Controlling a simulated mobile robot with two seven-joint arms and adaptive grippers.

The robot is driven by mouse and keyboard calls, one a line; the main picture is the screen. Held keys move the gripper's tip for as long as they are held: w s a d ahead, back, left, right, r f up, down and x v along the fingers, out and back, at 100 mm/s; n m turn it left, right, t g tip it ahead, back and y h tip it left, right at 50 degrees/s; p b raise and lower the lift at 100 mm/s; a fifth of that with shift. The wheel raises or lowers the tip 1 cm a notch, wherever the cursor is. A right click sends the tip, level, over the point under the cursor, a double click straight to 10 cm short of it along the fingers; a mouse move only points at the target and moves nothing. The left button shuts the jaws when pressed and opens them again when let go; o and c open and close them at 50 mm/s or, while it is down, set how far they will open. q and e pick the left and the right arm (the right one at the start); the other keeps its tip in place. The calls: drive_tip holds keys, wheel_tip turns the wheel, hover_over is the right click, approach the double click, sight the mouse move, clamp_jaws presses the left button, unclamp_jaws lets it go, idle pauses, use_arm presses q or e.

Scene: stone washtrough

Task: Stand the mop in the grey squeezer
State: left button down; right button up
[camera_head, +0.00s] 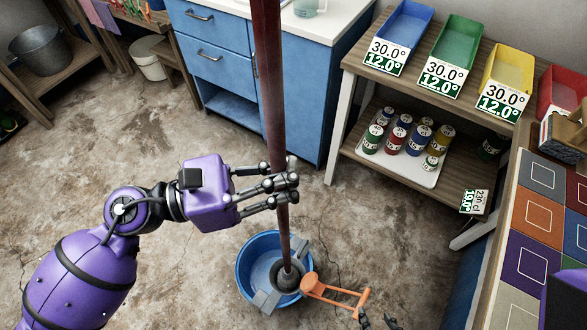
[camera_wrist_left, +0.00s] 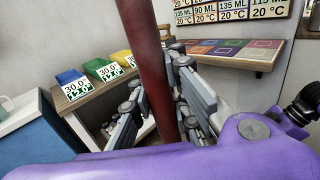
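The mop's dark red pole (camera_head: 270,90) stands nearly upright and runs out of the top of the head view. My left gripper (camera_head: 282,182) has its fingers on both sides of the pole and looks shut on it; the pole also shows between the fingers in the left wrist view (camera_wrist_left: 150,65). The pole's foot is over the grey squeezer (camera_head: 266,301) in the blue bucket (camera_head: 243,268). A dark round part surrounds the foot; I cannot tell how deep it sits. Only dark fingertips of my right gripper (camera_head: 377,322) show at the bottom edge.
An orange lever (camera_head: 335,292) sticks out right of the bucket. A blue cabinet (camera_head: 222,60) stands behind. A wooden shelf (camera_head: 385,165) with coloured bins and cans is at the right, beside a table with coloured tiles (camera_head: 527,220).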

use_arm(q)
drive_tip(key=c, duration=2.5)
unclamp_jaws()
drive_tip(key=shift+f, duration=0.25)
drive_tip(key=o, duration=0.9)
drive_tip(key=shift+f, duration=0.1)
